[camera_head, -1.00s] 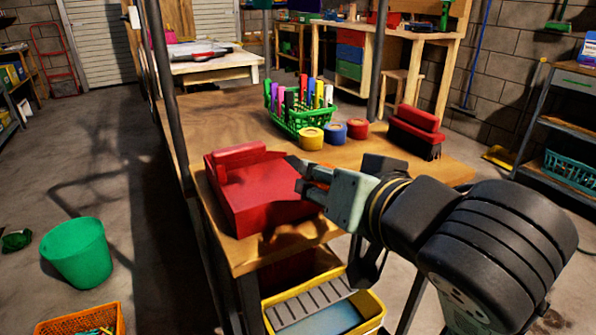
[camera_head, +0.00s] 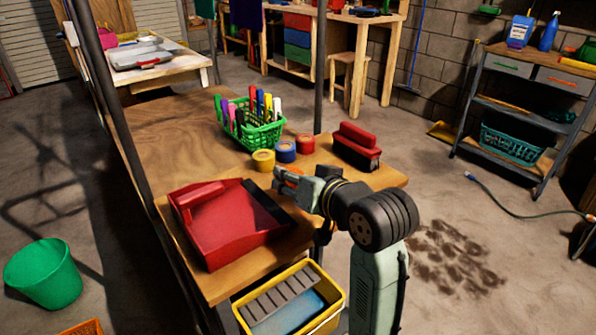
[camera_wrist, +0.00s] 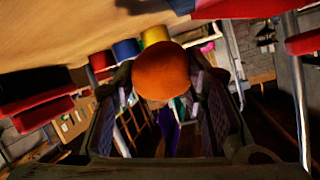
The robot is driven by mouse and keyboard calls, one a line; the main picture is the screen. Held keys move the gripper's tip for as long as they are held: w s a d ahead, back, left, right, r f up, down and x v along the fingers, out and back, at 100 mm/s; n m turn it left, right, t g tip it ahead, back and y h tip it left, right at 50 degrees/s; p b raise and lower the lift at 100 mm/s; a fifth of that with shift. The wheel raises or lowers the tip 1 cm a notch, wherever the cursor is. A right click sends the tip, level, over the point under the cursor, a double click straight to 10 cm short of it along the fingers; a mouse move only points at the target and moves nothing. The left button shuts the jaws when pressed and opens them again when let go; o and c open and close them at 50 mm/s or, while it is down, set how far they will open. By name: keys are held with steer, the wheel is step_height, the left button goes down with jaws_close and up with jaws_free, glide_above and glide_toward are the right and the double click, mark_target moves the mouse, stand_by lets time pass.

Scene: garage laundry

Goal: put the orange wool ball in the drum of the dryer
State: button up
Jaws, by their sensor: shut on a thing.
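The orange wool ball (camera_wrist: 163,70) is between the two fingers of my gripper (camera_wrist: 165,85) in the wrist view, and the fingers are shut on it. In the head view my gripper (camera_head: 283,179) is above the wooden workbench (camera_head: 165,130), just right of the red dustpan and in front of the tape rolls. The ball is hard to make out there. The dryer and its drum are not in view.
The bench holds a red dustpan (camera_head: 225,225), a green basket of markers (camera_head: 262,134), several tape rolls and a red brush (camera_head: 357,147).

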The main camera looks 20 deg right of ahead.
mark_target(298, 173)
steer(key=w, duration=0.1)
steer(key=d, duration=0.1)
steer(key=w, duration=0.1)
steer(key=shift+w+d+f, duration=0.3)
steer(key=shift+w, duration=0.05)
steer(key=shift+f, duration=1.7)
steer(key=shift+f, duration=0.2)
steer(key=o, duration=1.1)
steer(key=shift+r, duration=0.15)
